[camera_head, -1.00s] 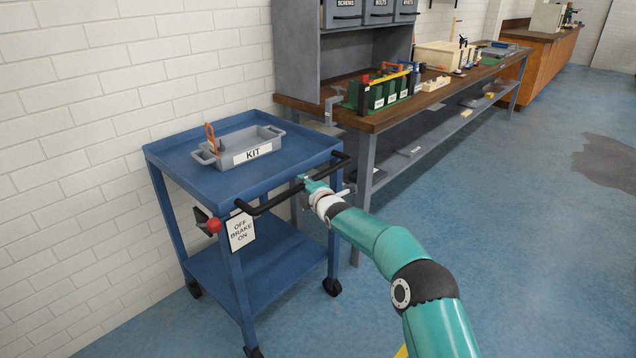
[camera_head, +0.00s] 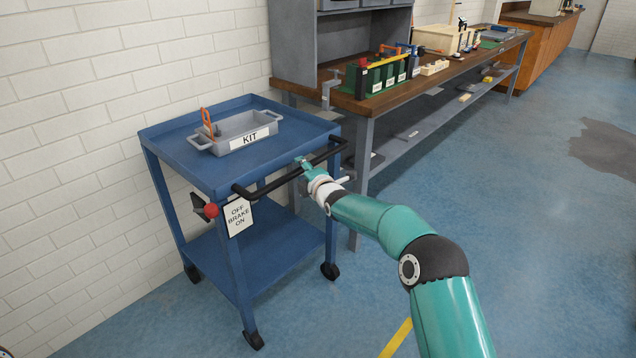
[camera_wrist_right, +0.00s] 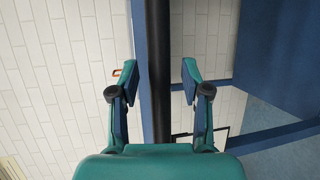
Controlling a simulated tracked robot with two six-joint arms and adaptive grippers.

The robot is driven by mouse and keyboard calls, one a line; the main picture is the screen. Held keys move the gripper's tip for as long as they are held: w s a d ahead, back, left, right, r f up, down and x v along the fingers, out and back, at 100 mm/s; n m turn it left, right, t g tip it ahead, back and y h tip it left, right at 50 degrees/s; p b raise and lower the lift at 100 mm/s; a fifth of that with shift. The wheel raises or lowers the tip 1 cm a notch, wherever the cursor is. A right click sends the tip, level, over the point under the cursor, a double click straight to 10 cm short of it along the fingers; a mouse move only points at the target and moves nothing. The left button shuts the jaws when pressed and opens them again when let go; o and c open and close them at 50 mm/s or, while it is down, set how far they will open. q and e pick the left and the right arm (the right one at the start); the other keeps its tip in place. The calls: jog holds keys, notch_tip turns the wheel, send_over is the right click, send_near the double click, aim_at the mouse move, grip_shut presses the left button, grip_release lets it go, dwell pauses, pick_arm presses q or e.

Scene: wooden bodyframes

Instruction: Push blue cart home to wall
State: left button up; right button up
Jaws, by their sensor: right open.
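The blue cart (camera_head: 262,169) stands beside the white brick wall, on black casters. Its black push handle (camera_head: 272,180) runs along the near side of the top. A brake lever with a red knob (camera_head: 211,210) sits at the near corner, by a sign (camera_head: 238,216) reading OFF BRAKE ON; I cannot tell its setting. My right gripper (camera_head: 303,165) is at the handle, right of its middle. In the right wrist view its two fingers (camera_wrist_right: 157,85) are open, with the black handle bar (camera_wrist_right: 158,40) between them and gaps on both sides. My left gripper is out of view.
A grey tray (camera_head: 198,144) labelled KIT, holding an orange-handled tool (camera_head: 206,120), sits on the cart top. A long workbench (camera_head: 385,99) with tools stands close behind and right of the cart. Blue floor (camera_head: 460,185) is open on the right, with a yellow line (camera_head: 397,338) near the front.

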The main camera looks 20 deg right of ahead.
jog(key=v, duration=1)
jog(key=shift+s+d, duration=0.1)
